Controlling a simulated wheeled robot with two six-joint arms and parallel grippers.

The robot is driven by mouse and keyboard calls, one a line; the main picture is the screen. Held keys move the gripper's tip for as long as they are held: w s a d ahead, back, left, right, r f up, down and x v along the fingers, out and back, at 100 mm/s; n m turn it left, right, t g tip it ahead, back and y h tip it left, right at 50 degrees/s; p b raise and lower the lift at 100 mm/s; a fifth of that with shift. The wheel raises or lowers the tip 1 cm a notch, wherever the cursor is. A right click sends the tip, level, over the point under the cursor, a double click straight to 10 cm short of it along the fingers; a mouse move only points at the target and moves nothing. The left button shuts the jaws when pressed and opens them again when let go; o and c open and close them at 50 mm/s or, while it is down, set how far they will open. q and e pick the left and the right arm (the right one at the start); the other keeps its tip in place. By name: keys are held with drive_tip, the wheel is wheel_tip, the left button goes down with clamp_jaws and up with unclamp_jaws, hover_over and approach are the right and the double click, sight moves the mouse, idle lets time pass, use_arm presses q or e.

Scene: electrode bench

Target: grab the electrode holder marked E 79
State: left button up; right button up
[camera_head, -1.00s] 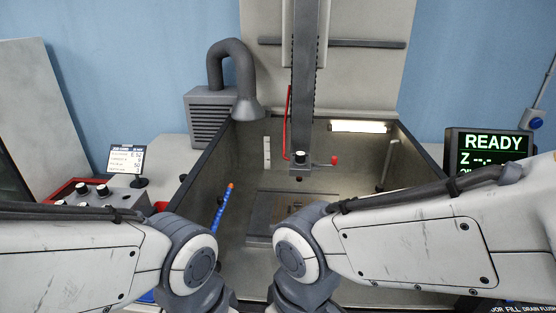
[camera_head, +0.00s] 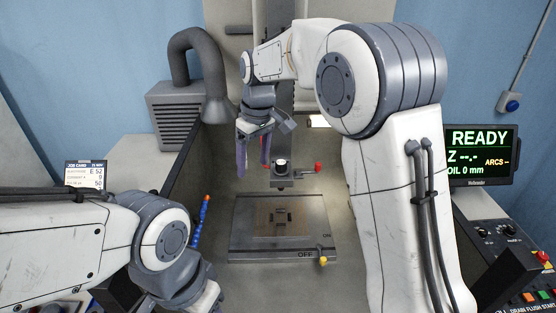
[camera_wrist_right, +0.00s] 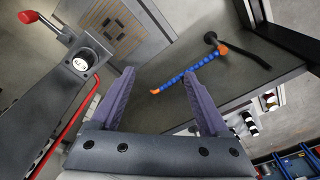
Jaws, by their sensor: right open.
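No marking E 79 is readable in any view. A round black part with a white top (camera_head: 281,163) sits at the foot of the machine's vertical head; its label (camera_wrist_right: 80,64) is too small to read. Black-and-white cylinders (camera_wrist_right: 247,123) stand beside the tank in the right wrist view; I cannot tell whether they are electrode holders. My right gripper (camera_head: 253,160) is open and empty above the tank, left of the machine head. Its two purple fingers (camera_wrist_right: 159,76) are apart in the wrist view. My left arm shows at lower left, but its fingers are out of view.
A flat plate (camera_head: 240,247) lies on the tank floor. A blue segmented hose (camera_head: 201,225) with an orange tip is at the tank's left. A red lever (camera_head: 318,167) sticks out from the head. The job card (camera_head: 86,175) reads E 52. The display (camera_head: 481,153) reads READY.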

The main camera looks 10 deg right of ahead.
drive_tip(key=w+d+p, duration=0.2)
drive_tip(key=w+d, duration=0.8)
drive_tip(key=p, duration=0.1)
hover_over(282, 162)
drive_tip(key=s, duration=0.1)
drive_tip(key=shift+t, duration=0.3)
wheel_tip(282, 162, down, 4)
drive_tip(key=shift+s+f, duration=0.1)
drive_tip(key=shift+f, duration=0.1)
drive_tip(key=shift+f+p, duration=0.45)
drive_tip(key=shift+p, duration=0.15)
drive_tip(key=f+p, duration=0.1)
drive_tip(key=f, duration=0.1)
drive_tip(key=w+f+p, duration=0.1)
drive_tip(key=f, duration=0.1)
drive_tip(key=shift+f+p, duration=0.1)
drive_tip(key=shift+p, duration=0.2)
drive_tip(key=shift+f, duration=0.2)
clamp_jaws()
